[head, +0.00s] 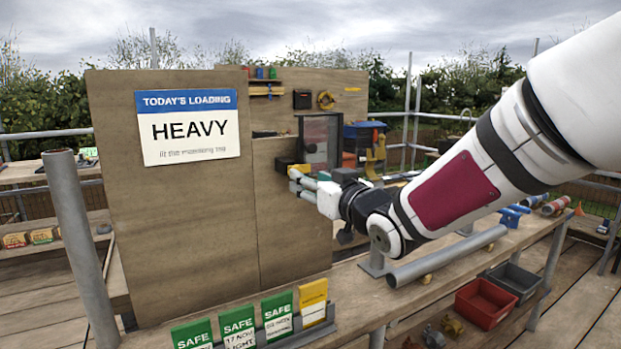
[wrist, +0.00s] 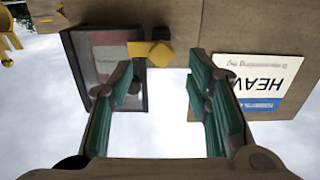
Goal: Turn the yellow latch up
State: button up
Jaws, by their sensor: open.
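The yellow latch (wrist: 140,48) shows in the wrist view, where the picture is upside down. It lies roughly sideways across the edge of a dark-framed clear door (wrist: 75,60), beside a dark block (wrist: 162,32). In the head view the latch (head: 301,168) is a small yellow patch just above my gripper's fingers, partly hidden. My gripper (wrist: 163,78) is open and empty, its green-lined fingers spread with the latch ahead of the gap between them. In the head view my gripper (head: 300,183) is beside the wooden panel's edge. I see no contact with the latch.
A wooden panel with a "HEAVY" sign (head: 190,127) stands left of my gripper. A rack of green and yellow cards (head: 276,315) is below. A grey pipe (head: 447,257) lies on the bench under my arm. Red (head: 485,303) and grey bins sit lower right.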

aim_at(301, 171)
jog(key=x, duration=0.4)
jog(key=shift+w+a, duration=0.3)
grip_shut()
